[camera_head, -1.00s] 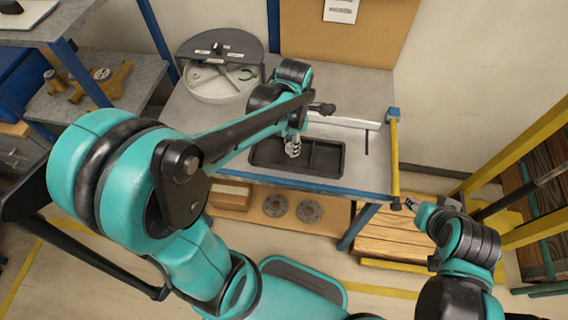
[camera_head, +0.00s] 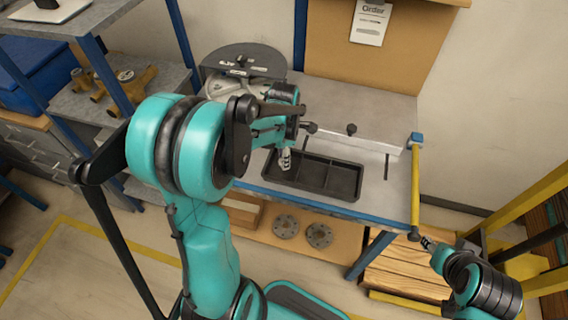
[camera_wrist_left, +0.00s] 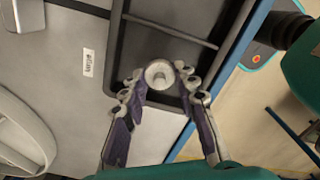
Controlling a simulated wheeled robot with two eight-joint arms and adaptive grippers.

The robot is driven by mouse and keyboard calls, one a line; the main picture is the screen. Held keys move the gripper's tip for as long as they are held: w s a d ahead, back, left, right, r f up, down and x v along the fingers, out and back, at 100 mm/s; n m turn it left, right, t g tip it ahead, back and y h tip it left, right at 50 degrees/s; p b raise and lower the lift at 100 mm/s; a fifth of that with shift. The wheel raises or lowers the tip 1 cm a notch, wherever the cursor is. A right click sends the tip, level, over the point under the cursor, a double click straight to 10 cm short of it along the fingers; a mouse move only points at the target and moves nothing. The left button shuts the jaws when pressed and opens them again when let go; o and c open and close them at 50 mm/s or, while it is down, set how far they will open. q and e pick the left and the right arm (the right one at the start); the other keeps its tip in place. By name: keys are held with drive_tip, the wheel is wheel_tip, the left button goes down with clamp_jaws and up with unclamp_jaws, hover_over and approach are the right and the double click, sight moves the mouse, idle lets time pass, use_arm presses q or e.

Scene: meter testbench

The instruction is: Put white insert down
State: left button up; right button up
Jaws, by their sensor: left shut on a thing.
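My left gripper (camera_head: 285,160) is over the left end of the black divided tray (camera_head: 345,193) on the bench. In the left wrist view the left gripper (camera_wrist_left: 160,80) is shut on the round white insert (camera_wrist_left: 159,73), which has a hollow centre. The insert is in front of the end compartment of the tray (camera_wrist_left: 115,45); I cannot tell whether it touches the tray floor. In the head view the insert is too small to make out. My right gripper (camera_head: 428,243) is at the lower right, near the lower end of the yellow bar; its jaws are too small to judge.
The grey bench (camera_head: 385,110) has a blue front edge. A round grey-and-white fixture (camera_head: 243,65) stands at its back left. A pale rail (camera_head: 360,135) lies behind the tray, and a yellow bar (camera_head: 415,190) runs along the right edge. Two discs (camera_head: 318,236) lie on the lower shelf.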

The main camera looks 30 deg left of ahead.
use_arm(q)
wheel_tip(320, 180, down, 3)
drive_tip(key=shift+w+r+b, duration=0.1)
drive_tip(key=shift+b, duration=0.3)
drive_tip(key=o, duration=1.1)
